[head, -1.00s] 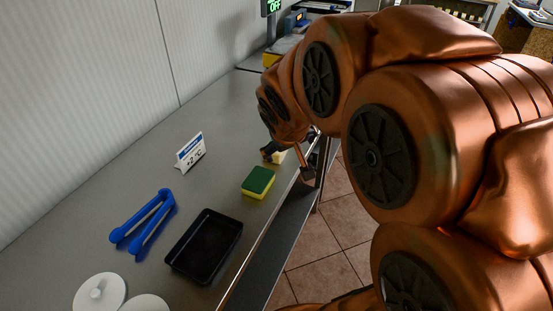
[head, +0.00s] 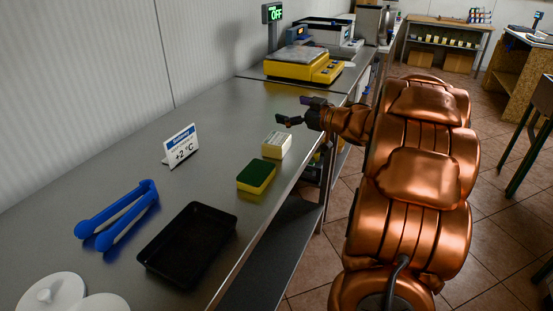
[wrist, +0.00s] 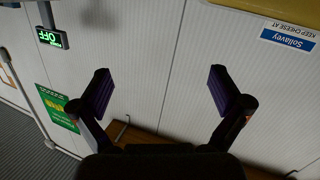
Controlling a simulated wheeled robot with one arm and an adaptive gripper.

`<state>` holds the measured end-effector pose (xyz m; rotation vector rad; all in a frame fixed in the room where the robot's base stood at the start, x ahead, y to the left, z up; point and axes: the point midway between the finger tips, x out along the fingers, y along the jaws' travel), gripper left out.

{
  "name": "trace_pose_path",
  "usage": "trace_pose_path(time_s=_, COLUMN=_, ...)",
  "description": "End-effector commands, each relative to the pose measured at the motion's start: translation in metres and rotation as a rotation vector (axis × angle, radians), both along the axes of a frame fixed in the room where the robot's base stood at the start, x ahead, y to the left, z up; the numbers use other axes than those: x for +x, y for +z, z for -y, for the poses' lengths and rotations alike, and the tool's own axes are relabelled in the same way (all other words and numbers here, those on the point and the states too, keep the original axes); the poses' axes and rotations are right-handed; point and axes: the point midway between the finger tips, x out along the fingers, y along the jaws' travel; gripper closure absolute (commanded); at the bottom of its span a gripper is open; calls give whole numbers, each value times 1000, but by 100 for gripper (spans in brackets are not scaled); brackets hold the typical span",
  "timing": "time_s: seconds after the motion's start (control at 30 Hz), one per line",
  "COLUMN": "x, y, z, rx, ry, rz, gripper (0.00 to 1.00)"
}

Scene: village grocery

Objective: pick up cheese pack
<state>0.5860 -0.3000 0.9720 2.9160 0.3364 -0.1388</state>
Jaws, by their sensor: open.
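The cheese pack, a small pale yellow block (head: 276,145) with a printed, lettered top, lies on the steel counter in the head view, just behind a yellow-green sponge. My gripper (head: 292,110) is open and empty, above and beyond the pack and apart from it, with its fingers pointing left toward the wall. In the wrist view the two dark purple-padded fingers (wrist: 162,92) are wide apart with only the wall between them. The pack does not show in the wrist view.
The sponge (head: 256,177), black tray (head: 160,262), blue tongs (head: 121,215) and a +2 °C sign (head: 181,146) are nearer on the counter (head: 215,135). A yellow scale (head: 303,66) stands behind. Counter left of the pack is clear.

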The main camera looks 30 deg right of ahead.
Motion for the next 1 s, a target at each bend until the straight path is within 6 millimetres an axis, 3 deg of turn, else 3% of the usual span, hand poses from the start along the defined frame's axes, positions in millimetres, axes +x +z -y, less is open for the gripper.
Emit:
trace_pose_path(time_s=0.03, x=-9, y=-22, z=2, rx=28, ry=48, rz=9, gripper=0)
trace_pose_path(time_s=0.2, x=-43, y=-53, z=-8, rx=127, ry=218, rz=25, gripper=0)
trace_pose_path(time_s=0.47, x=-76, y=-72, z=-18, rx=217, ry=353, rz=31, gripper=0)
trace_pose_path(time_s=1.0, x=-51, y=-72, z=-37, rx=224, ry=367, rz=32, gripper=0)
